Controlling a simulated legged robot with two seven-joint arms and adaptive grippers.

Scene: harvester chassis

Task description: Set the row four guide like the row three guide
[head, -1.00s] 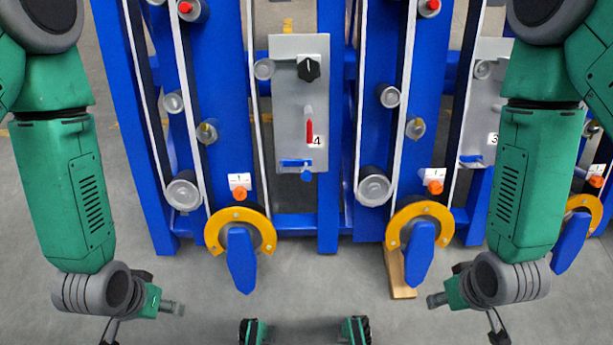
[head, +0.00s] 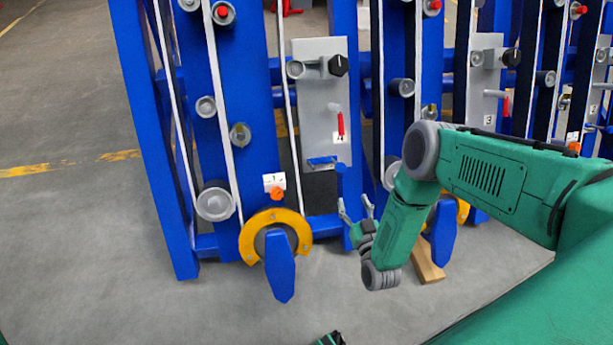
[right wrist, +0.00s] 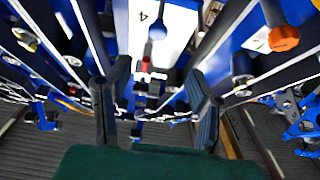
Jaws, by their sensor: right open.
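The row four panel (head: 312,105) is a grey upright plate with a black knob (head: 339,65), a red-handled lever (head: 341,124) and a blue piece (head: 322,161) at its lower end. Below left, a yellow arc (head: 248,240) surrounds a blue tongue (head: 280,268) pointing down. The row three panel (head: 484,85) stands to the right; its lower part and yellow arc are partly hidden by my arm. My right gripper (head: 357,207) is open and empty, below and right of the row four panel. In the right wrist view, its fingers (right wrist: 155,95) frame the red lever (right wrist: 146,68).
Blue uprights (head: 345,215) with pale belts and rollers stand close around the panels. An orange knob (head: 277,194) sits under a white tag above the row four arc. A wooden block (head: 427,262) lies on the floor. Open floor (head: 80,220) is at left.

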